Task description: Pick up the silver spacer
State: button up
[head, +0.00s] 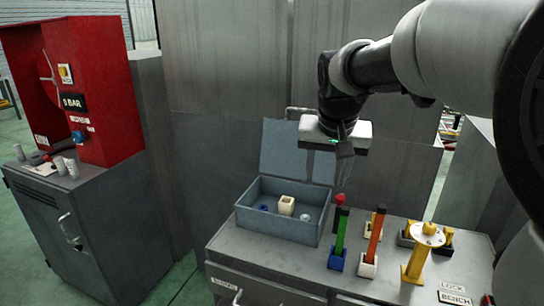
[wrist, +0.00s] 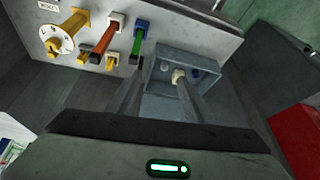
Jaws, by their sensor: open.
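An open blue-grey box (head: 290,232) stands on the bench. Inside it are a cream square block with a hole (head: 286,205), a small blue ring (head: 264,208) and a small pale, silvery piece (head: 305,217), which may be the silver spacer; it is too small to be sure. My gripper (head: 345,172) is above the box's right rear side, pointing down, open and apart from the things inside. In the wrist view, its two fingers (wrist: 160,85) are spread with nothing between them, and the cream block (wrist: 178,75) shows near the right fingertip.
The box's raised lid (head: 297,150) stands behind. Right of the box are green-handled (head: 340,232) and orange-handled (head: 374,235) tools in holders, and a yellow stand with a round flange (head: 415,258). A red panel (head: 85,95) and pale cylinders (head: 72,168) sit on the left cabinet.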

jog(key=w+a+f+m+h+b, duration=0.1)
jog(key=w+a+f+m+b, duration=0.15)
jog(key=w+f, duration=1.4)
jog(key=shift+n+g, duration=0.25)
jog(key=shift+g, duration=0.05)
jog(key=shift+w+d+r+b+x, duration=0.15)
jog(key=shift+w+x, duration=0.15)
jog(key=shift+x, duration=2.45)
jog(key=shift+w+d+r+b+x, duration=0.15)
jog(key=shift+w+x, duration=0.2)
jog(key=shift+x, duration=2.45)
jog(key=shift+w+r+b+x, duration=0.15)
jog(key=shift+w+x, duration=0.15)
jog(key=shift+x, duration=2.45)
grip_shut()
